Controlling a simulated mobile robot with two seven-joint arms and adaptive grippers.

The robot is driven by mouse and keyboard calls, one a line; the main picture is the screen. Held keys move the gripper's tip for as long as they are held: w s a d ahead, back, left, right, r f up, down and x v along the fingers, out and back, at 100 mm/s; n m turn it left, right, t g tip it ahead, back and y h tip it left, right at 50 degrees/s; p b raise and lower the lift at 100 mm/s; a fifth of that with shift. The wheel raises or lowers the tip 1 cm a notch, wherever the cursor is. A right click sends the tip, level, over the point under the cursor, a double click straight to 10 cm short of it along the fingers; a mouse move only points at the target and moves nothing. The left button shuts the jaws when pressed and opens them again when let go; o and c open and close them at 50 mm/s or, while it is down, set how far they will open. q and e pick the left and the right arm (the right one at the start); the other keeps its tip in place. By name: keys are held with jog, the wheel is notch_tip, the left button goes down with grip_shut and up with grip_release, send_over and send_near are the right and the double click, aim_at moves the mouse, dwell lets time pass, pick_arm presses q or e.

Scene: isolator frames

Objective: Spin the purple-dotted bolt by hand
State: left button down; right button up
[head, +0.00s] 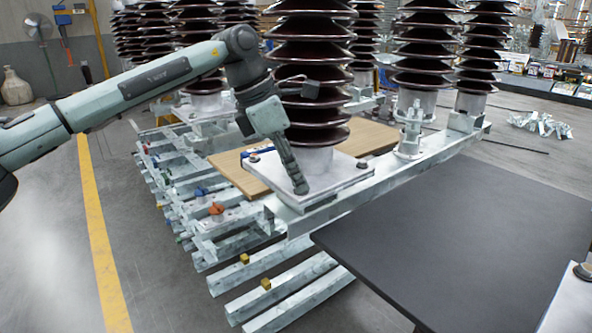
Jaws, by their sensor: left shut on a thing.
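My left gripper (300,188) reaches down from the left, in front of the nearest brown insulator (312,82). Its fingertips are shut on a bolt at the front corner of the insulator's square metal base plate (325,180). The fingers hide that bolt, and I see no purple dot. Two other dark bolts show on the plate, one at the left corner (253,159) and one at the right corner (362,164). My right gripper is not in view.
The plate sits on a galvanised steel frame (400,160). A wooden board (372,138) lies behind it. A dark flat tabletop (470,225) fills the right front. More insulators (425,50) stand behind. Steel beams with coloured pieces (300,285) lie low at the left.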

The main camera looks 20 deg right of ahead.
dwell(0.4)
pick_arm(q)
jog(key=c, duration=1.4)
grip_release()
jog(key=shift+r, duration=0.1)
jog(key=v, duration=1.2)
